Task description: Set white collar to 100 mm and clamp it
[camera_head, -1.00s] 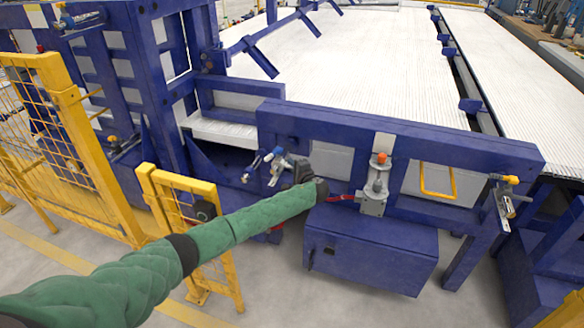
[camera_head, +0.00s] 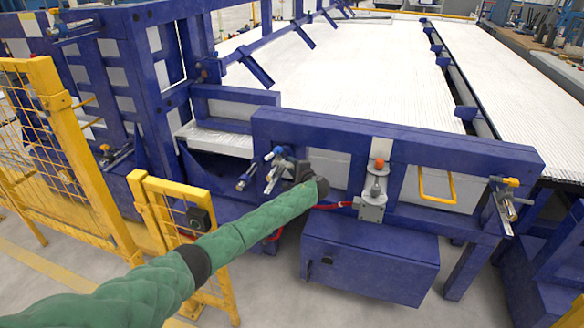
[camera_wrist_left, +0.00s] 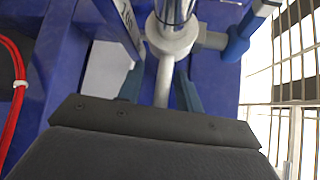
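The white collar (camera_wrist_left: 173,40) sits around a shiny metal rod (camera_wrist_left: 176,10) in the left wrist view. A pale stem (camera_wrist_left: 164,82) runs from it toward my left gripper (camera_wrist_left: 161,92). My left gripper's two fingers stand on either side of this stem, with visible gaps, so it looks open. A blue-handled clamp lever (camera_wrist_left: 238,46) sticks out to the collar's right. A scale plate with printed digits (camera_wrist_left: 128,20) is beside the rod; the setting is not readable. In the head view my left gripper (camera_head: 292,171) is at the metal fitting (camera_head: 272,168), and its fingertips are partly hidden. My right gripper is not in view.
A blue frame beam (camera_head: 450,150) carries another fitting with an orange knob (camera_head: 379,164). A red cable (camera_wrist_left: 18,90) hangs at the left of the wrist view. A yellow mesh fence (camera_head: 85,160) stands left of my arm. A blue box (camera_head: 370,260) is below.

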